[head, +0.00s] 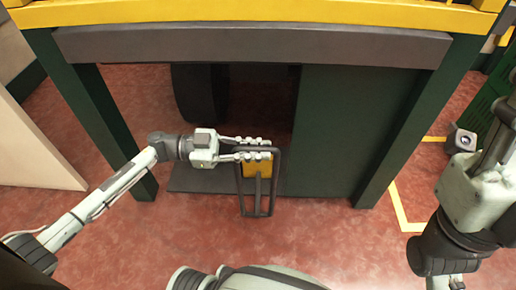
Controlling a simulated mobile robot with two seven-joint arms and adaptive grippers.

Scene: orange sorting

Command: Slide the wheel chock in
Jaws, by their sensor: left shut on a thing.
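The wheel chock (258,167) shows as a yellow block with a dark frame handle (257,212), at the middle of the head view. My left gripper (257,149) reaches in from the left and is shut on it, with its fingers over the chock's far part. The chock is over the front edge of a dark floor plate (205,180); I cannot tell whether it touches the plate. A dark wheel (199,95) stands behind, under the machine, partly in shadow. My right arm shows at the right edge, but its gripper fingers are not visible.
A grey beam (250,46) under a yellow rail (250,12) spans the machine above. Dark green legs (110,130) and (415,120) the right leg flank the opening, with a green panel (340,130) right of the chock. Red floor in front is clear.

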